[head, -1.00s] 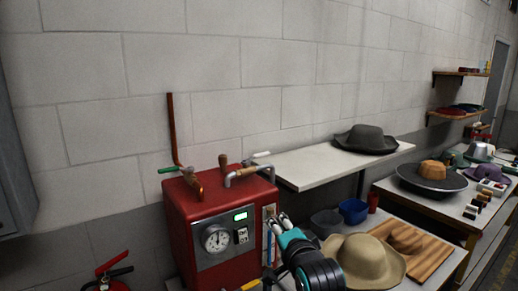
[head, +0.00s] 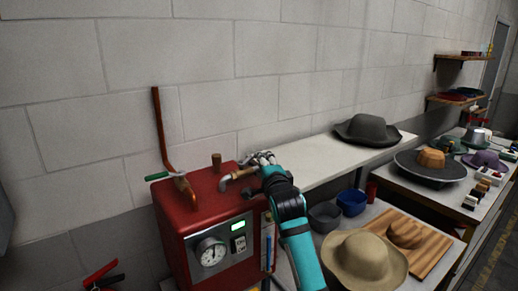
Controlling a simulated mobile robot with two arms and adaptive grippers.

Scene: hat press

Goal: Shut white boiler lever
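The red boiler (head: 187,217) stands against the wall at the lower left, with a dial and a green display on its front. A bent metal pipe (head: 236,177) is on its top right. The white lever (head: 246,160) is just behind this pipe, mostly hidden by gripper fingers. My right gripper (head: 262,159) is over the boiler's top right corner, at the lever; touching or apart cannot be told. Its finger opening is too small to make out. My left gripper is not in view.
A green-handled valve (head: 158,176) and a brown upright knob (head: 216,161) are also on the boiler top. A white shelf (head: 305,165) with a dark hat is right of it.

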